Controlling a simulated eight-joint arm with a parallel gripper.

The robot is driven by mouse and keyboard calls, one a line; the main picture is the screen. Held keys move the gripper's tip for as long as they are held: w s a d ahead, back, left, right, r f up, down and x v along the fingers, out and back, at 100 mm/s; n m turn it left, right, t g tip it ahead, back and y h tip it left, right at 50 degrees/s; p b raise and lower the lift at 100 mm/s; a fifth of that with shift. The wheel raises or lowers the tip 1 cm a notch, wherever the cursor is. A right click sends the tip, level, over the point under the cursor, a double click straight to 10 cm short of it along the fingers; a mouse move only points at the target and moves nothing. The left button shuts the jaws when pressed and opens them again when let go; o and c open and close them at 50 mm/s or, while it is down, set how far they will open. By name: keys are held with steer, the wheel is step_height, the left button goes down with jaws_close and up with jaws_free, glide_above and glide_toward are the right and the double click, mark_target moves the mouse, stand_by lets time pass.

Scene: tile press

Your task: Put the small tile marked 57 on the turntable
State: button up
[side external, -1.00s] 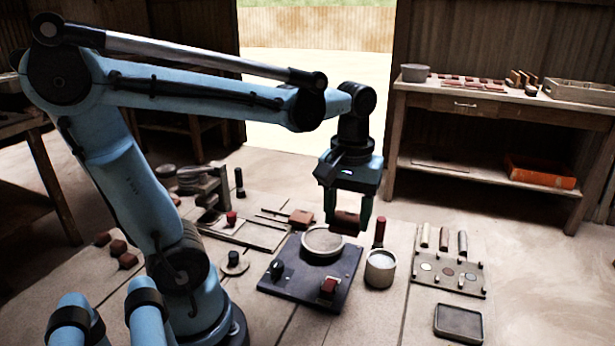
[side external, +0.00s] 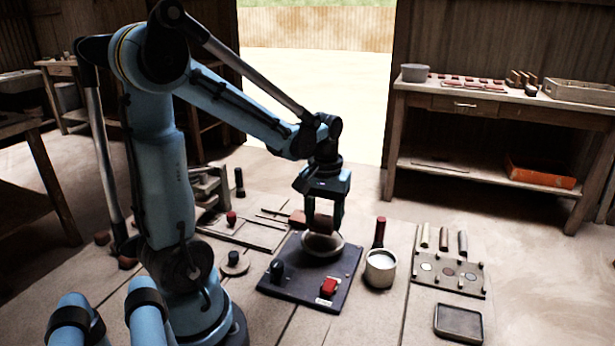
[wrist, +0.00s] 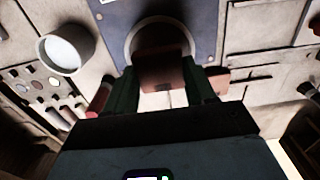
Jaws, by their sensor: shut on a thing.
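My gripper (side external: 322,218) is shut on a small reddish-brown tile (side external: 318,224), held between its two fingers. No marking can be read on the tile. The gripper and tile are over the round turntable (side external: 340,249), which sits on a dark base plate (side external: 300,281). The tile hides part of the disc, and I cannot tell whether it touches it. In the wrist view, the tile (wrist: 165,78) shows between the fingers, with the turntable's pale ring (wrist: 131,42) behind it.
A red switch (side external: 328,287) and a dark knob (side external: 277,268) stand on the base plate. A cup of pale liquid (side external: 380,269) and a dark red-capped post are to the right. Another brown block (side external: 297,218) lies behind the turntable.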

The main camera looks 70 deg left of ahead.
mark_target(324, 221)
steer(key=shift+f, duration=1.6)
steer(key=shift+f, duration=0.1)
steer(key=o, duration=1.1)
steer(key=shift+c, duration=0.2)
steer(key=shift+r, duration=5.95)
steer(key=d+f+m+t, duration=0.2)
steer(key=d+m+t, duration=0.5)
steer(key=d, duration=0.6)
steer(key=shift+d+f+m, duration=0.25)
steer(key=shift+d+m, duration=0.05)
steer(key=shift+m, duration=0.7)
